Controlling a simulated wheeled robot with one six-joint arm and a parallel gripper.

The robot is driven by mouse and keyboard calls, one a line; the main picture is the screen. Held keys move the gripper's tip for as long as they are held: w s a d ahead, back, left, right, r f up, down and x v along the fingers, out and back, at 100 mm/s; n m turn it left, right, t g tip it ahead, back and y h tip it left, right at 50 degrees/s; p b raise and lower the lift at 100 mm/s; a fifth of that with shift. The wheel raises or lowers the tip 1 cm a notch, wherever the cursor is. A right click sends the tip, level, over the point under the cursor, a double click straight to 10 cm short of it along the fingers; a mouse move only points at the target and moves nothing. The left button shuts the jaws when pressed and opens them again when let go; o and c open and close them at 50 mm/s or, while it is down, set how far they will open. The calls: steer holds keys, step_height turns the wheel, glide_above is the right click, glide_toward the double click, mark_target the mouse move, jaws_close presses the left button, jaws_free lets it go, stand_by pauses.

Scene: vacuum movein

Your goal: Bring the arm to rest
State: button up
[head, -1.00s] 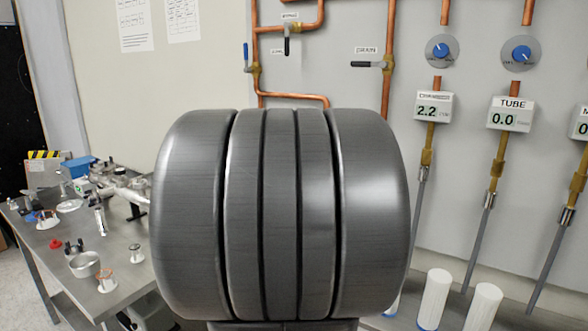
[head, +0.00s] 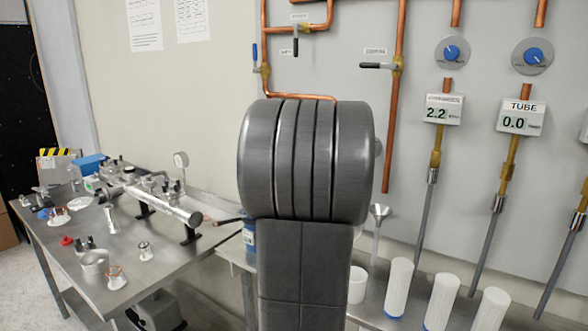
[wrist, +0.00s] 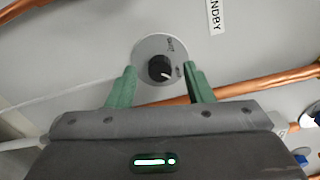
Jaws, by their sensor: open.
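My gripper (wrist: 160,82) shows in the wrist view with its two green fingers apart and nothing between them. Beyond the fingertips is a black knob (wrist: 160,69) on a round grey plate on the wall; I cannot tell the distance to it. In the head view my arm's dark grey links fill the middle of the picture and hide part of the wall and bench. The gripper itself does not show there.
Copper pipes (head: 399,120) with valves run up the wall. Two blue-knobbed dials (head: 452,54) and displays are at right. White cylinders (head: 398,288) stand on a low bench. A steel table (head: 150,258) at left carries a metal tube assembly (head: 165,204) and small parts.

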steer(key=v, duration=1.3)
steer(key=w+d+n+p, duration=0.1)
steer(key=w+d+n, duration=0.2)
steer(key=n, duration=0.6)
steer(key=w+d+n+p, duration=0.2)
steer(key=w+d+n, duration=0.2)
steer(key=w+n, duration=0.3)
steer(key=shift+w+n, duration=0.35)
steer(key=shift+n, duration=0.55)
steer(key=shift+p, duration=0.3)
